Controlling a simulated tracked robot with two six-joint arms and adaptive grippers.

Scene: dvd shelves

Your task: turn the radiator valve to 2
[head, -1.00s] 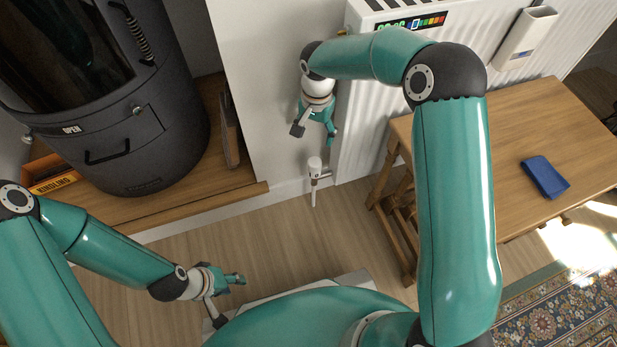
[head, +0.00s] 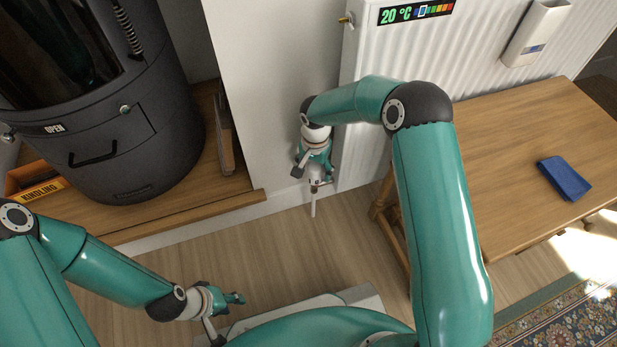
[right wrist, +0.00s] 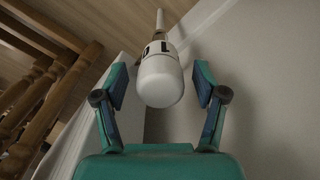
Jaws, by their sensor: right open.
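The white radiator valve (right wrist: 160,78) stands between the open fingers of my right gripper (right wrist: 161,82) in the right wrist view, with a gap on both sides. Dark marks show on its collar, but I cannot read the setting. In the head view my right gripper (head: 314,173) is low by the wall and covers most of the valve; the white pipe (head: 314,207) shows below it. The white radiator (head: 362,85) is just to the right. My left gripper (head: 225,305) is low at the left, away from the valve, with its fingers apart and nothing between them.
A wooden table (head: 520,140) with a blue folded cloth or case (head: 564,178) stands at the right. A dark stove (head: 100,110) stands on a wooden platform (head: 200,205) at the left. A temperature strip (head: 416,11) on the radiator reads 20 °C.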

